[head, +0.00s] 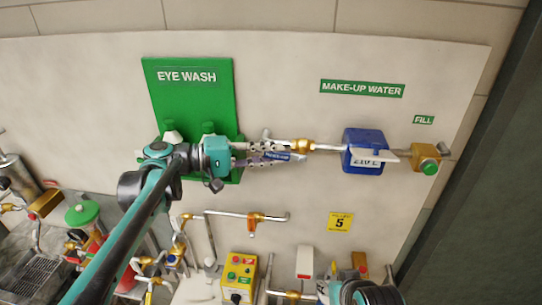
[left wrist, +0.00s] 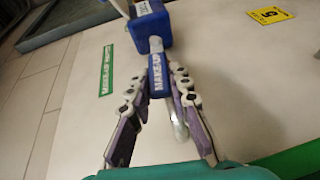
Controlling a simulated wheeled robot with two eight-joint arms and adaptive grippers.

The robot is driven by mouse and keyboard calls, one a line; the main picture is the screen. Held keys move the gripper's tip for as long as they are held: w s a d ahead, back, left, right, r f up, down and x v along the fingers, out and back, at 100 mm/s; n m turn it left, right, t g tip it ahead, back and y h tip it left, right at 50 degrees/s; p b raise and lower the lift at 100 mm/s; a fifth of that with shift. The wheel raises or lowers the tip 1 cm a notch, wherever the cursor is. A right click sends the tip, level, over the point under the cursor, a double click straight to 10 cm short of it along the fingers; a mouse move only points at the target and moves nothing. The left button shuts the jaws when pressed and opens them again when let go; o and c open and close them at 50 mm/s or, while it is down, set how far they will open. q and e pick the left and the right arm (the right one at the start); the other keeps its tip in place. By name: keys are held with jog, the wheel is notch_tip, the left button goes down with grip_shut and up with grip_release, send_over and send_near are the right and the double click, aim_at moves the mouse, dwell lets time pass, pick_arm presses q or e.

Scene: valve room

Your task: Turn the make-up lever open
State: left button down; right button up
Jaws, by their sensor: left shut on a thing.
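The make-up lever (head: 277,156) is a blue handle with white lettering, below and left of the MAKE-UP WATER sign (head: 362,88). It lies roughly along the pipe, beside a brass valve body (head: 302,146). My left gripper (head: 283,151) reaches it from the left and is shut on it. In the left wrist view the blue lever (left wrist: 156,76), marked MAKE-UP, lies between my two fingers (left wrist: 158,84). The fingers hide part of the handle in the head view. My right gripper's fingers are not in view.
A blue meter box (head: 364,143) and a brass FILL fitting with a green button (head: 428,166) are to the right on the same pipe. The green EYE WASH panel (head: 187,92) is behind my left wrist. Pipes and a yellow button box (head: 239,277) are below.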

pick_arm(q)
jog(key=shift+f, duration=0.1)
dwell(0.3)
jog(key=c, duration=1.4)
grip_release()
jog(key=shift+o, duration=0.2)
jog(key=v, duration=1.2)
jog(key=shift+f, duration=0.1)
